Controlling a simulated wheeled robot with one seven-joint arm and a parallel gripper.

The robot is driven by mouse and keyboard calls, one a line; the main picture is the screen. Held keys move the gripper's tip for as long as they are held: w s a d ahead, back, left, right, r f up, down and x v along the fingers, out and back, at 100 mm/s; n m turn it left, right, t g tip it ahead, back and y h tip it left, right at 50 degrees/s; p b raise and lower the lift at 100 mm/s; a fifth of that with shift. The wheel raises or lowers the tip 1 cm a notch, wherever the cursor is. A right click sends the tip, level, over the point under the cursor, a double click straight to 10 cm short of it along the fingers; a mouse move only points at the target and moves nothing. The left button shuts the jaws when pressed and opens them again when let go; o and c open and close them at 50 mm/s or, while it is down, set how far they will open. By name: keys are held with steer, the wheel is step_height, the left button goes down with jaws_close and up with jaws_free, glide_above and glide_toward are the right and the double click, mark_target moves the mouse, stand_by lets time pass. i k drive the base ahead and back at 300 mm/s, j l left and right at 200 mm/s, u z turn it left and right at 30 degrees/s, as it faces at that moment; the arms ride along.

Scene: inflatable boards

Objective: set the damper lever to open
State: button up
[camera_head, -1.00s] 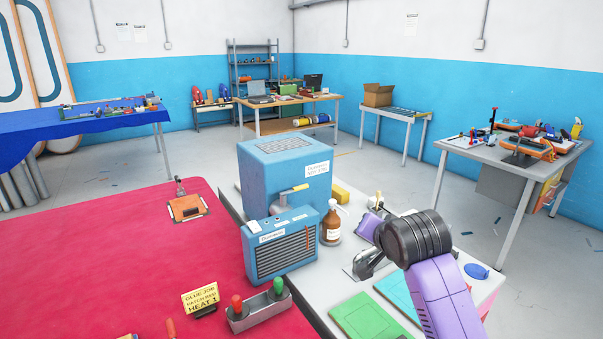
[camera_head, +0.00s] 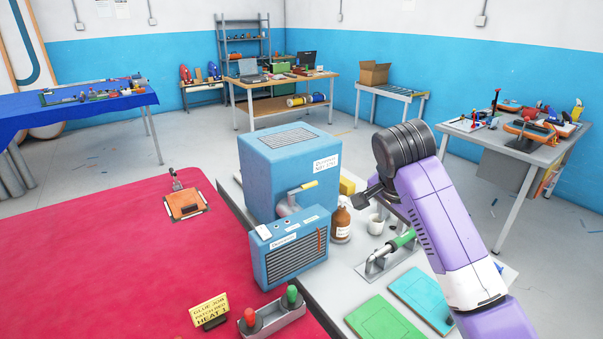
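A lever with a yellow grip (camera_head: 303,186) sits on a grey pipe between the large blue box (camera_head: 285,165) and the smaller slatted blue unit (camera_head: 290,248). It may be the damper lever; I cannot read a label for it. Its grip points up and to the right. A second lever with a green grip (camera_head: 403,239) stands on a grey metal base on the pale table. My gripper (camera_head: 362,200) hangs from the black wrist, right of the yellow grip and apart from it in the picture. Its fingers are small and dark, and I cannot see their gap.
A brown bottle (camera_head: 341,222) and a white cup (camera_head: 376,223) stand near my gripper. A red slider (camera_head: 320,241) shows on the slatted unit. A box with red and green knobs (camera_head: 272,317) is on the red-covered table (camera_head: 110,265).

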mark_target(307, 186)
steer(key=i+j, duration=0.9)
steer(key=j, duration=0.1)
